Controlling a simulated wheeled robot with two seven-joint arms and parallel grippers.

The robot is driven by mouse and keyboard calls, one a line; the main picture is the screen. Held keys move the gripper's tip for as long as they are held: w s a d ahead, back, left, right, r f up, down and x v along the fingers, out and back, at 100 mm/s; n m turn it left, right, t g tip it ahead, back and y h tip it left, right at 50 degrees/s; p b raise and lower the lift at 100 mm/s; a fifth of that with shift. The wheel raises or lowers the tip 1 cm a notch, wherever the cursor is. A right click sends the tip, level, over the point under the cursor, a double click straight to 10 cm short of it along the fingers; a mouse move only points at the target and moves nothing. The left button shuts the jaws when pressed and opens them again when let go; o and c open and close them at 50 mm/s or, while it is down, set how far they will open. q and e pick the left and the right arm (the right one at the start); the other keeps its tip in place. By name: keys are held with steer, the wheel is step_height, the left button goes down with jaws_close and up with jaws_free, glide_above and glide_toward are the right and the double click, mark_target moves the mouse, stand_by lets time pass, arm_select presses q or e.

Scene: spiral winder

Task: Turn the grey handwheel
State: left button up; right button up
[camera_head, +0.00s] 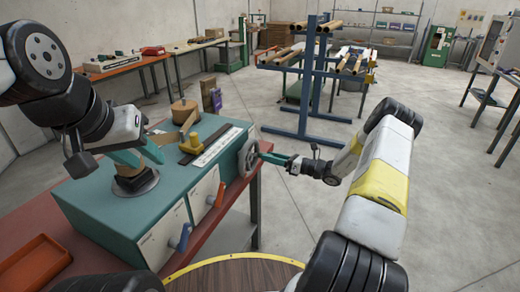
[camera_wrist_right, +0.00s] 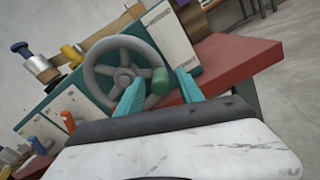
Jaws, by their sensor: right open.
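The grey handwheel (camera_head: 248,158) is mounted on the right end of the teal winder (camera_head: 110,210). In the right wrist view the handwheel (camera_wrist_right: 123,74) shows its spokes and a green handle (camera_wrist_right: 160,81) on its rim. My right gripper (camera_head: 268,158) is at the wheel's right side. In the right wrist view its open fingers (camera_wrist_right: 157,88) lie on either side of the green handle; contact cannot be told. My left gripper (camera_head: 140,155) is over the winder's top, by a brown cylindrical part above a dark round base (camera_head: 135,182). Its grip is unclear.
The winder stands on a red table (camera_head: 225,202). A yellow knob (camera_head: 192,143) and a brown spool (camera_head: 184,112) are on its top; blue and orange levers are on its front. An orange tray (camera_head: 35,268) lies at the left. The floor right of the table is clear.

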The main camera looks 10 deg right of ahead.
steer(key=shift+x, duration=0.95)
jaws_close()
steer(key=shift+d, duration=0.1)
stand_by(0.6)
